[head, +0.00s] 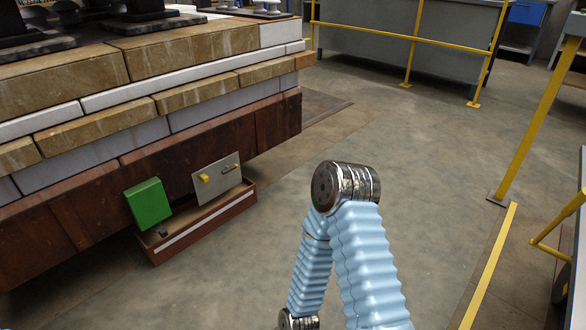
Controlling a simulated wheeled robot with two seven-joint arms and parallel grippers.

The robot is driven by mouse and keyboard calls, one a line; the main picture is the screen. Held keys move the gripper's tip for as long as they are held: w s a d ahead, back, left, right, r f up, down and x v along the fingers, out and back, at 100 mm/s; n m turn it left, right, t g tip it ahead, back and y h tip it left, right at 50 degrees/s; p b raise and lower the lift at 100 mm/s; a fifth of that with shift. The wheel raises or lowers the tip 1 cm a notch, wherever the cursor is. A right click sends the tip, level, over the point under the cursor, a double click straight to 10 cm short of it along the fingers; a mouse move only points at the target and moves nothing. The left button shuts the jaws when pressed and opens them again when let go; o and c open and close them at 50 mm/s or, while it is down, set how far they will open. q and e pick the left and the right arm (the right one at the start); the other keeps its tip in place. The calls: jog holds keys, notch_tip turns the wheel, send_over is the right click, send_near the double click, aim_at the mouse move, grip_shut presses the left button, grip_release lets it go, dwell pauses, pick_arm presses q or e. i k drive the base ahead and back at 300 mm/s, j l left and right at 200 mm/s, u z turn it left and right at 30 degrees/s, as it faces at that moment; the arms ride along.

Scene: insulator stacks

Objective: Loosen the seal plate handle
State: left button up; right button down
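A grey plate (214,173) is mounted low on the rust-brown side of the brick-topped car, in the left half of the head view. It carries a small yellow block (204,179) and a small dark bar (230,167) that looks like a handle. I cannot tell whether the bar is tight or loose. Neither gripper shows; only one of my sleeved arms, bent at a metal joint, rises from the bottom centre, well to the right of the plate.
A green box (149,204) sits left of the plate, above a red-brown trough (200,222) with a pale stripe. Layered bricks (185,52) bear dark insulator stacks. Yellow railings (410,45) stand at the back and right. The grey floor (440,130) between is clear.

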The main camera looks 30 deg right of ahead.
aim_at(228, 170)
jog(key=z, duration=0.5)
jog(key=i+j+z, duration=0.1)
jog(key=i+z, duration=0.3)
jog(key=i+j+z, duration=0.6)
jog(key=i+z, duration=0.15)
jog(key=i, duration=0.05)
